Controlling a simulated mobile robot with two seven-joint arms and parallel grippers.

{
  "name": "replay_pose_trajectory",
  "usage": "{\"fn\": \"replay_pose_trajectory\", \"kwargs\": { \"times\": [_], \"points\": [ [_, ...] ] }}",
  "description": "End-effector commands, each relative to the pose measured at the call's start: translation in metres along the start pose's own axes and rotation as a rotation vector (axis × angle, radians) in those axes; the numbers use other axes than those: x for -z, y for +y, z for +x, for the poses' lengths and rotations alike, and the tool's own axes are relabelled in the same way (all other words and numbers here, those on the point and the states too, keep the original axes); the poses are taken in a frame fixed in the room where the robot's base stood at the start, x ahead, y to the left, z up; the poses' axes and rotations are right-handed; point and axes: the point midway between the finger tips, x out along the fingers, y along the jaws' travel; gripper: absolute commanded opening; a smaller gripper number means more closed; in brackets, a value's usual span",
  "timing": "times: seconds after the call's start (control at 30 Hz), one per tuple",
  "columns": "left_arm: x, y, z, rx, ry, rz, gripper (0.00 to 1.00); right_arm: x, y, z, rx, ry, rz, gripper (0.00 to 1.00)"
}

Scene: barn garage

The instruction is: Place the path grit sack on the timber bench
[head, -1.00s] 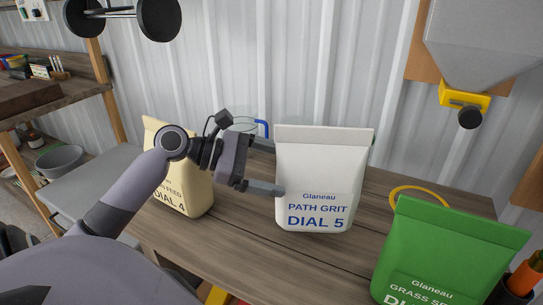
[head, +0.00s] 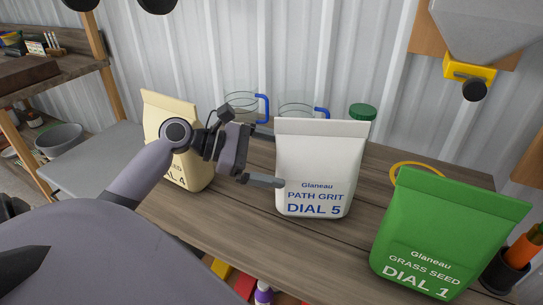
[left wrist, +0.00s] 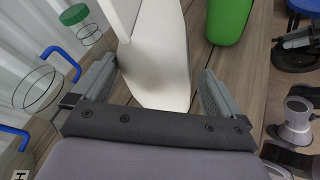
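The white path grit sack (head: 313,165) stands upright on a wooden bench top (head: 235,222), its "DIAL 5" label facing me. My left gripper (head: 268,158) is at the sack's left side, its fingers open. In the left wrist view the sack (left wrist: 160,65) lies between the two spread fingers of the left gripper (left wrist: 155,85), with a small gap visible by the right finger. Whether the left finger touches it is unclear. Another wooden surface (head: 75,82) shows at the far left; I cannot tell which is the timber bench.
A cream sack (head: 160,115) stands left of the gripper, partly behind my arm. A green grass seed sack (head: 450,235) stands at front right. Clear jugs with blue handles (head: 262,108) and a green-lidded jar (head: 362,112) are behind. A grey hopper (head: 490,30) hangs at upper right.

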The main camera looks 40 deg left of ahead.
Motion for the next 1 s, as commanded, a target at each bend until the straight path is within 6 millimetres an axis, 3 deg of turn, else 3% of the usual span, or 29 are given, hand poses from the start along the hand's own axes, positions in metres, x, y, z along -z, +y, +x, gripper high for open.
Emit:
{"fn": "replay_pose_trajectory", "kwargs": {
  "times": [0.27,0.7,1.0],
  "points": [
    [-0.001,0.001,-0.015,-0.001,0.002,-0.002,1.00,-0.001,0.000,0.001,-0.001,-0.003,0.000,0.43],
    [-0.002,0.001,-0.088,-0.001,0.002,0.000,1.00,0.001,0.001,-0.002,-0.003,0.000,-0.002,0.43],
    [-0.002,0.001,-0.118,0.000,0.000,0.000,1.00,0.001,0.002,-0.002,-0.005,-0.002,-0.001,0.43]
  ]
}}
